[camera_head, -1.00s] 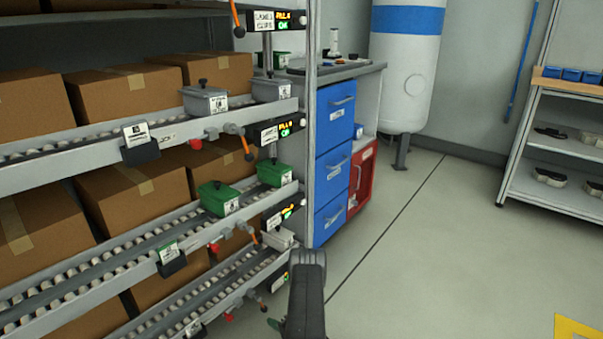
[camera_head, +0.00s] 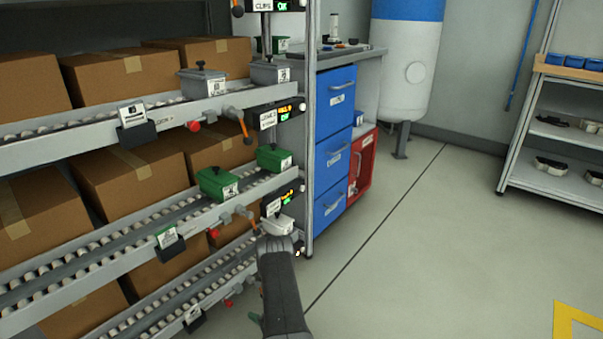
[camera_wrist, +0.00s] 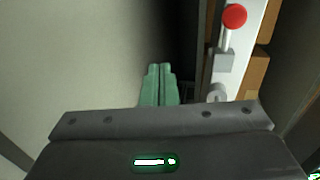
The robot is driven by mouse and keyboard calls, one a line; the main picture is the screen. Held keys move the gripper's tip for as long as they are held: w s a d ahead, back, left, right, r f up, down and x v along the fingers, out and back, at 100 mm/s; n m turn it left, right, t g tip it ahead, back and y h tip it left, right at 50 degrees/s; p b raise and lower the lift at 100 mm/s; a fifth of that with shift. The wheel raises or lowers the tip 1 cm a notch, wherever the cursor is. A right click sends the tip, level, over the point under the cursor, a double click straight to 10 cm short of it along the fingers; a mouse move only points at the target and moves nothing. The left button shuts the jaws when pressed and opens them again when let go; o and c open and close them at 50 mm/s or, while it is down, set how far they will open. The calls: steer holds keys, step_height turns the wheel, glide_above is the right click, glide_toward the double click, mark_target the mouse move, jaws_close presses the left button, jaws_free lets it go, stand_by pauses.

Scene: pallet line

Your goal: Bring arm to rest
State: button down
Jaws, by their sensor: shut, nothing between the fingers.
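My gripper (camera_wrist: 159,72) shows in the wrist view as two green fingers pressed together with nothing between them. In the head view my dark arm rises from the bottom edge in front of the lower rack level, and only a small green part shows low at its left side. In the wrist view the fingers point past a grey rail with a red knob (camera_wrist: 234,16) at the right, apart from it.
A roller rack (camera_head: 70,256) with cardboard boxes (camera_head: 128,172) and green bins (camera_head: 217,183) fills the left. A shelf (camera_head: 556,178) stands right. The floor between is clear.

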steer(key=shift+p+v, duration=0.3)
steer(key=shift+v, duration=1.75)
steer(key=shift+r, duration=0.1)
